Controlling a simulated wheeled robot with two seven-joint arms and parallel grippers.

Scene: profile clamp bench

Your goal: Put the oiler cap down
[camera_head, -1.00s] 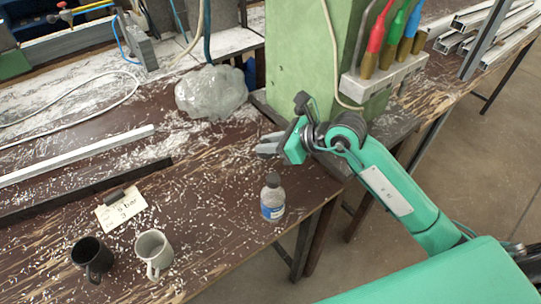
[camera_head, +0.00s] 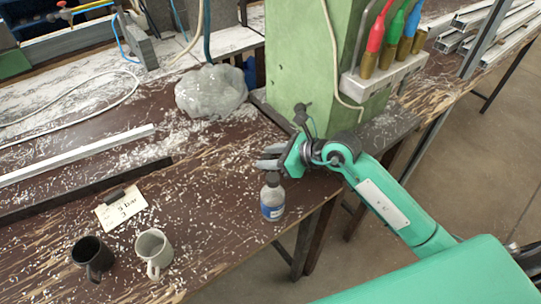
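A small clear bottle (camera_head: 272,203) with a blue and white label stands upright near the table's front edge. A dark cap (camera_head: 272,179) shows on top of it; I take this for the oiler and its cap. My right gripper (camera_head: 264,157) is just above and behind the cap in the picture, its two grey fingers pointing left. The fingers look apart with a gap between them, and I see nothing held there. Whether a finger touches the cap I cannot tell. My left gripper is not in view.
A black mug (camera_head: 92,258) and a white mug (camera_head: 153,252) stand at the front left. A note (camera_head: 121,208) with a dark cylinder (camera_head: 115,195) lies behind them. A clear plastic bag (camera_head: 211,92) and a green column (camera_head: 305,60) stand behind my gripper. Shavings litter the tabletop.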

